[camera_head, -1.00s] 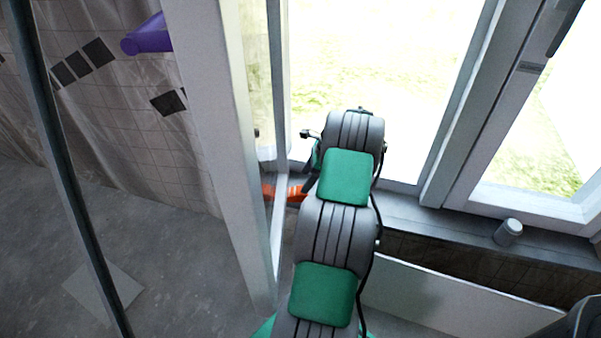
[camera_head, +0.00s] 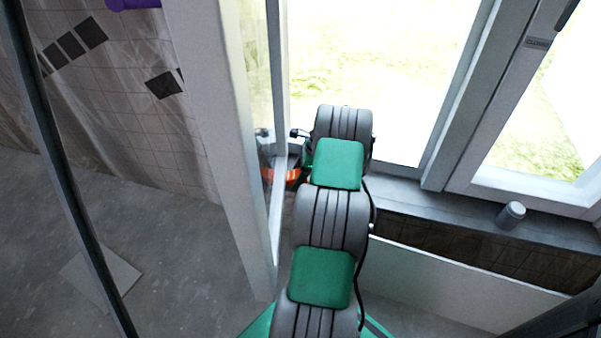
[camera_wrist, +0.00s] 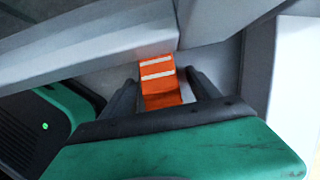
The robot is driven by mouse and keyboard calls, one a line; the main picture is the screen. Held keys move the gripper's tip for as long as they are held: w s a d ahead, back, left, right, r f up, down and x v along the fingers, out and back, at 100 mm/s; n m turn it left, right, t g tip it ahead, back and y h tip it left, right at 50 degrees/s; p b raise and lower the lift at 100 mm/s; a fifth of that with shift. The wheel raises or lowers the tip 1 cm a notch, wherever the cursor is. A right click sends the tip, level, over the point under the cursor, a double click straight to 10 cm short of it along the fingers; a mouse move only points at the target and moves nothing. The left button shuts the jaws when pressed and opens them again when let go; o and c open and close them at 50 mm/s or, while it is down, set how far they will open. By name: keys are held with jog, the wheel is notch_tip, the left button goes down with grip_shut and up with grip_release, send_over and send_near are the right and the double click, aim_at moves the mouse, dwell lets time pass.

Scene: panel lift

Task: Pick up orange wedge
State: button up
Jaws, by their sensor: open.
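The orange wedge (camera_wrist: 160,84) shows in the wrist view as an orange block with two pale stripes. It lies on a grey surface against a pale frame edge. My gripper (camera_wrist: 162,78) is open, with one dark finger on each side of the wedge; I cannot tell whether either finger touches it. The wedge's near end is hidden behind my gripper body. In the head view, the orange wedge (camera_head: 281,175) shows partly behind a glass pane at the window corner, next to the end of my arm. My fingers are hidden in that view.
A pale upright frame (camera_head: 215,130) stands close to the left of my arm. A window sill (camera_head: 430,205) runs to the right, with a small grey cylinder (camera_head: 511,215) on it. A white panel (camera_head: 470,280) leans below the sill. The floor at left is mostly open.

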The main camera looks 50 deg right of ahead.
jog(key=c, duration=1.5)
jog(key=shift+s+r, duration=0.1)
